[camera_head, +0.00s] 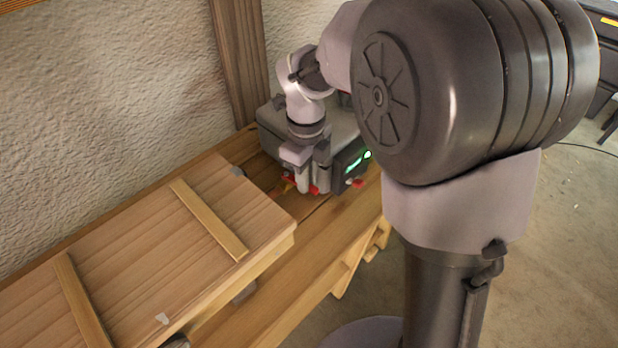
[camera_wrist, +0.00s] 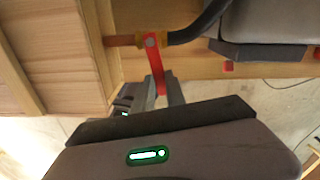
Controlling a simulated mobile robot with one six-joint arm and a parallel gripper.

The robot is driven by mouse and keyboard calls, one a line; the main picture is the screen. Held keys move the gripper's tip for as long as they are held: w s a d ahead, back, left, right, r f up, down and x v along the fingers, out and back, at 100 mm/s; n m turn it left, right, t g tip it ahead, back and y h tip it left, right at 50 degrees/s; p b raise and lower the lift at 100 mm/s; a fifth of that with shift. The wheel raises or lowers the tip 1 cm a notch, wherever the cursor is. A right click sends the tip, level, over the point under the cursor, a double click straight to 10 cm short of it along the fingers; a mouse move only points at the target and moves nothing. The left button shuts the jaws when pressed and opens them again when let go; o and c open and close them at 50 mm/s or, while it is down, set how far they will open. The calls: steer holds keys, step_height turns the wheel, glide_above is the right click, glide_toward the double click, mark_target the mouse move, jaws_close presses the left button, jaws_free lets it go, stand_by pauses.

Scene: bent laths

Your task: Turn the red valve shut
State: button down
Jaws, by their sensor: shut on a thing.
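The red valve has a flat red lever handle (camera_wrist: 156,68) on a grey pivot, fitted to a copper pipe (camera_wrist: 120,41) with a yellow fitting (camera_wrist: 180,37). In the wrist view the lever runs from the pivot toward my gripper (camera_wrist: 161,95), pointing across the pipe with a slight slant. My gripper is shut on the lever's free end, one finger on each side. In the head view my gripper (camera_head: 312,184) points down at the bench, with bits of red at its fingertips. Most of the valve is hidden there by the fingers.
A grey machine (camera_head: 270,122) with green lights stands right behind my gripper; its dark hose (camera_wrist: 208,20) meets the yellow fitting. A wooden slatted panel (camera_head: 150,245) lies on the bench (camera_head: 300,262) to the left. A wooden post (camera_head: 238,60) and rough wall are behind.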

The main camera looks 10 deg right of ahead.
steer(key=shift+s+a+m+b, duration=0.2)
steer(key=shift+m+b, duration=0.1)
steer(key=shift+m, duration=0.25)
steer(key=shift+s+a+m+b, duration=0.1)
steer(key=shift+a+m+b, duration=0.15)
steer(key=shift+m, duration=0.3)
steer(key=c, duration=1.4)
jaws_free()
steer(key=shift+o, duration=0.2)
steer(key=shift+r, duration=0.1)
step_height(320, 180, up, 17)
steer(key=p, duration=0.7)
steer(key=shift+r, duration=0.1)
